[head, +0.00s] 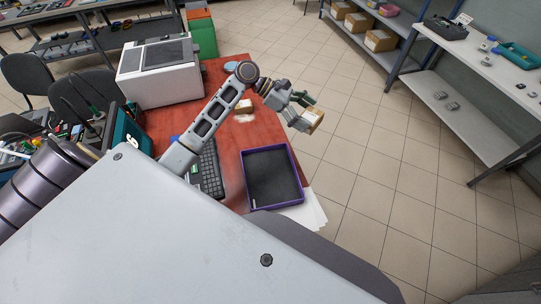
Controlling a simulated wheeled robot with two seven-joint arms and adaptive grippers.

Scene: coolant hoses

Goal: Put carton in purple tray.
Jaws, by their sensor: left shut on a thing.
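The purple tray (247,175) lies on the red desk, with a dark inner floor and a small light item in its near left corner. My left gripper (309,113) is beyond the tray's far right side, past the desk's right edge as seen here. It is shut on a small brown carton (316,118), which it holds up in the air, apart from the tray. The gripper's fingers partly hide the carton. My right gripper is not in view.
On the red desk (221,74) are a keyboard (209,170), a white printer-like machine (160,72) and small pale items (243,107). White papers (308,212) lie by the tray's near right corner. Shelves with brown boxes (380,40) stand at the back; open tiled floor lies right.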

